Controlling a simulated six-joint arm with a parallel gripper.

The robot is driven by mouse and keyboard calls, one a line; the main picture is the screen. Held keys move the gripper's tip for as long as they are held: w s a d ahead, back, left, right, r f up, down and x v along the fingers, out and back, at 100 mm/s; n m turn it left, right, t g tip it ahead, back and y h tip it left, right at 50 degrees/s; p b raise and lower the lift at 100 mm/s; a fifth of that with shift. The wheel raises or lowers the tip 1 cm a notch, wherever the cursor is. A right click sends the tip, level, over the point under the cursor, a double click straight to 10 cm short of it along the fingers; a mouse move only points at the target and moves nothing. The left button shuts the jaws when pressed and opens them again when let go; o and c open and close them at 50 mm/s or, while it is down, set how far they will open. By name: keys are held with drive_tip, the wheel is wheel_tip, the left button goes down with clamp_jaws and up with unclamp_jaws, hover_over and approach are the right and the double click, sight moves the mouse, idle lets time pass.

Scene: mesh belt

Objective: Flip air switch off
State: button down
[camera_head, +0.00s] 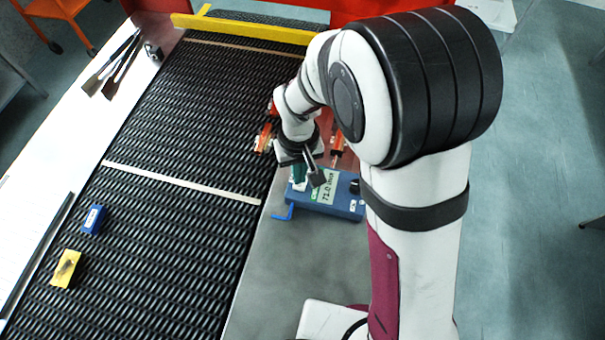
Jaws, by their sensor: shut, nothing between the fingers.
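A blue box (343,208) with a pale green display reading about 71.0 and a dark round knob (355,187) sits on the grey surface right of the belt. My gripper (317,179) is shut and empty, pointing down over the upper left part of this box. A small teal part (299,173) shows beside the fingers, partly hidden by them. I cannot tell whether the fingers touch it or the box. I cannot make out for certain which part is the air switch, nor its position.
The black mesh belt (175,230) runs along the left, with a blue block (93,220) and a yellow block (65,268) on it. Orange-red parts (263,138) stand near my wrist. A yellow bar (240,28) crosses the belt's far end. Tools (115,65) lie far left.

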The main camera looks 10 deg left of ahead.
drive_tip(key=shift+f, duration=0.95)
idle(0.3)
wheel_tip(320, 180, up, 7)
drive_tip(key=shift+f, duration=0.1)
idle(0.5)
drive_tip(key=shift+d+r, duration=0.2)
drive_tip(key=shift+r, duration=0.1)
drive_tip(key=s+d+r+m, duration=0.4)
drive_tip(key=d+r, duration=0.2)
drive_tip(key=d, duration=0.2)
drive_tip(key=s+d+r+m+y, duration=0.1)
drive_tip(key=s+d+r+m, duration=0.2)
drive_tip(key=s+d+m, duration=0.4)
drive_tip(key=s, duration=0.5)
drive_tip(key=shift+s+d+m+y, duration=0.2)
drive_tip(key=shift+s+m+y, duration=0.1)
drive_tip(key=shift+y, duration=0.1)
